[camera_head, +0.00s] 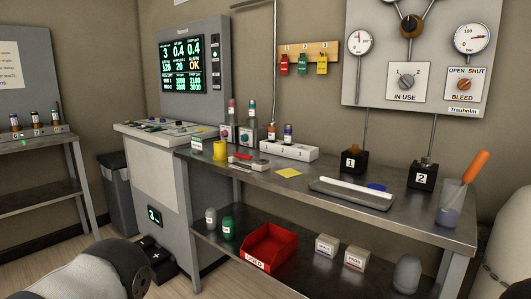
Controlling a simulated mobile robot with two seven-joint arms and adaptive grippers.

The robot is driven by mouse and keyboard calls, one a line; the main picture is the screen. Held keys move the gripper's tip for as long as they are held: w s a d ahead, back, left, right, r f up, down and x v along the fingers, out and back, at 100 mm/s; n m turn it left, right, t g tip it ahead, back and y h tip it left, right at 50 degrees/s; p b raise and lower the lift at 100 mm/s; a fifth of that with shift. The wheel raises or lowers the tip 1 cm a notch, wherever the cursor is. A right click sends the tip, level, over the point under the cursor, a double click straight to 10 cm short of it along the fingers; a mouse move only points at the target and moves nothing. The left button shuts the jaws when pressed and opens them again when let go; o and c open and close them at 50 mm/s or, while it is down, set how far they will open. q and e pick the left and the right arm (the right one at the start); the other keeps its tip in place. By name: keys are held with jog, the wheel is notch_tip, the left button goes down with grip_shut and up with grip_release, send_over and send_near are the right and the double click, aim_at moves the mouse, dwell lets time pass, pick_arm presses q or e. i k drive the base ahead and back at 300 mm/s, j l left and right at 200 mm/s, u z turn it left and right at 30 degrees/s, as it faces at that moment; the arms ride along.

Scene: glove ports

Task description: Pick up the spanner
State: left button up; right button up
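I cannot make out a spanner for certain. A small red-and-grey item (240,157) lies on the steel bench (300,184), with a flat grey piece just right of it; they are too small to identify. A long pale bar (346,188) lies in a shallow grey tray (330,196) on the bench. An orange-handled tool (475,168) leans in a clear beaker (450,205) at the bench's right end. Part of my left arm shows at the lower left, but neither gripper is in view.
On the bench stand a yellow cup (220,150), a white rack (289,150), and black blocks 1 (352,161) and 2 (422,176). A red bin (270,246) and small boxes sit on the lower shelf. The bench's front middle has bare room.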

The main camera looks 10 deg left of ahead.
aim_at(242, 156)
jog(key=i+j+z, duration=0.15)
jog(key=j, duration=0.2)
jog(key=i+j+z, duration=0.35)
jog(key=j, duration=0.4)
jog(key=i+j+z, duration=0.2)
jog(key=j, duration=0.2)
jog(key=i+j+z, duration=0.15)
jog(key=j, duration=0.3)
jog(key=j+z, duration=0.15)
jog(key=j, duration=0.25)
jog(key=i+j+z, duration=0.2)
jog(key=j, duration=0.25)
jog(key=k, duration=0.1)
